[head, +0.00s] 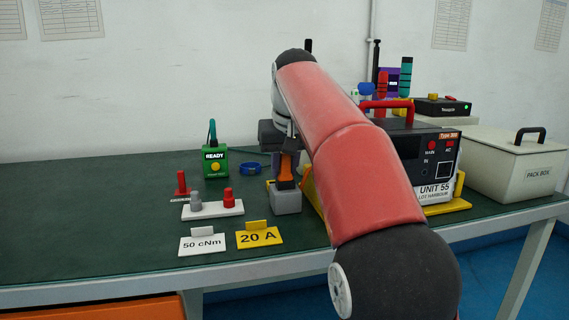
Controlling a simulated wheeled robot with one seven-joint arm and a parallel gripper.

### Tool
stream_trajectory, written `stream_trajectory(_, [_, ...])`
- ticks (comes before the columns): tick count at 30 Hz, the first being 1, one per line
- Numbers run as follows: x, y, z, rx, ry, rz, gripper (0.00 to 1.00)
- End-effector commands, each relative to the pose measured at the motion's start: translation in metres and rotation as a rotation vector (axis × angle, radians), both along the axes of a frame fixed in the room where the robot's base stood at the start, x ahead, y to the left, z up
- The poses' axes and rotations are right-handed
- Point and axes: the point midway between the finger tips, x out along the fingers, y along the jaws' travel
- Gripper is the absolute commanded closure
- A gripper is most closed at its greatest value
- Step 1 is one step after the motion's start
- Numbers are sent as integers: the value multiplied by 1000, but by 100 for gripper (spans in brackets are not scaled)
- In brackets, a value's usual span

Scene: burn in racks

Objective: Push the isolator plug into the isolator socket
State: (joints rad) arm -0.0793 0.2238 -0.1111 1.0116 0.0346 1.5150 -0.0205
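My gripper (287,168) points down over a grey block (287,200) on the green bench, left of the unit. An orange piece (286,174), which looks like the isolator plug, is upright between its dark fingers, directly above the block. I cannot tell whether the fingers grip it or whether its lower end sits in the block. The dark unit (437,165), marked "UNIT 55", stands in a yellow cradle (446,208) with its front towards me. A square dark opening (443,170) on that front may be the isolator socket. My arm hides the unit's left part.
A white rack (212,210) with grey and red knobs, a red-handled piece (181,185), a green "READY" device (214,162) and a blue ring (250,168) are left. Cards "50 cNm" (202,244) and "20 A" (259,237) lie in front. A pack box (510,165) is right.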

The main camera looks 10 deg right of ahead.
Motion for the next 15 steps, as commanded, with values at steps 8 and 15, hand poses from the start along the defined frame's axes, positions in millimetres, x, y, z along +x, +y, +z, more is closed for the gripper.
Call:
stream_trajectory(8, [0, 0, 0, 0, -1, 0, 55])
stream_trajectory(15, [-3, 0, 10, 0, -3, 0, 55])
